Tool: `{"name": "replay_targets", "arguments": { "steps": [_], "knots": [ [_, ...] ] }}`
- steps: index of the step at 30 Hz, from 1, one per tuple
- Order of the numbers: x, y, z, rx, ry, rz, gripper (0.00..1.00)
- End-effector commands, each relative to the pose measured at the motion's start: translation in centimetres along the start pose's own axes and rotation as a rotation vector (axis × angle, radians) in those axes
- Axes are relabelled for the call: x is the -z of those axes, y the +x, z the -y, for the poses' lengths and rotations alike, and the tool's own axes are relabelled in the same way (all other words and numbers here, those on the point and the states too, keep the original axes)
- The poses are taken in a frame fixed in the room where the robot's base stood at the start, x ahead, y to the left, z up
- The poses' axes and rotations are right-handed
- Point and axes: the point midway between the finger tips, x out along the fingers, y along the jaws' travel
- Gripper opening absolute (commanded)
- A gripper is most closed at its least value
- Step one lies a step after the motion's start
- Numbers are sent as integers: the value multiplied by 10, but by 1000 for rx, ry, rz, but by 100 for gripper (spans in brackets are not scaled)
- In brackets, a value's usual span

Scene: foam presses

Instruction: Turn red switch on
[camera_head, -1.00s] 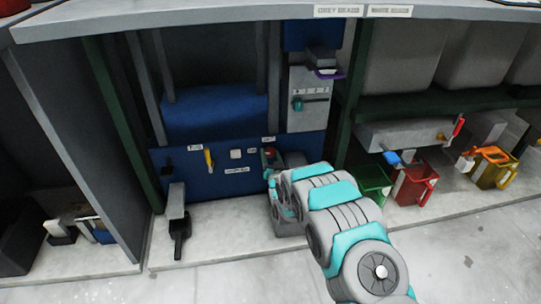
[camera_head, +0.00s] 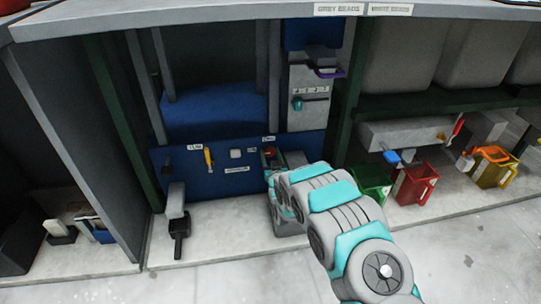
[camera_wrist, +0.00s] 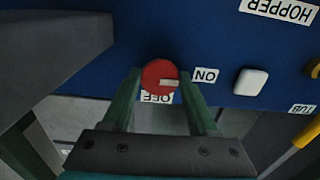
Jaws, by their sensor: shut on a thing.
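The red switch (camera_wrist: 160,75) is a round knob on the blue press panel (camera_wrist: 120,40). A pale mark on its face points to the right in the wrist view, toward the ON label (camera_wrist: 206,75). The OFF label (camera_wrist: 157,98) is below the knob and partly covered. My gripper (camera_wrist: 160,80) has its green fingers on either side of the knob and is shut on it. In the head view the red switch (camera_head: 270,150) shows small at the panel's right side, with my gripper partly hidden behind my wrist.
A white square button (camera_head: 236,153) and a yellow lever (camera_head: 209,157) sit left of the switch in the head view. A dark green post stands to the right, then green (camera_head: 372,184), red (camera_head: 414,186) and yellow (camera_head: 493,168) containers. A grey scoop-like part (camera_head: 177,205) protrudes at lower left.

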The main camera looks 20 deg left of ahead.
Motion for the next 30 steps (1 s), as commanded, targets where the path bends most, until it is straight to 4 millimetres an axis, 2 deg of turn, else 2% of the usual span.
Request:
{"name": "replay_targets", "arguments": {
  "steps": [3,4,11,23,30],
  "knots": [
    [-1,0,0,0,0,2,4],
    [-1,0,0,0,0,2,62],
    [0,0,0,0,0,1,88],
    [0,-3,0,0,0,1,89],
    [1,-22,0,0,0,1,89]
  ]
}}
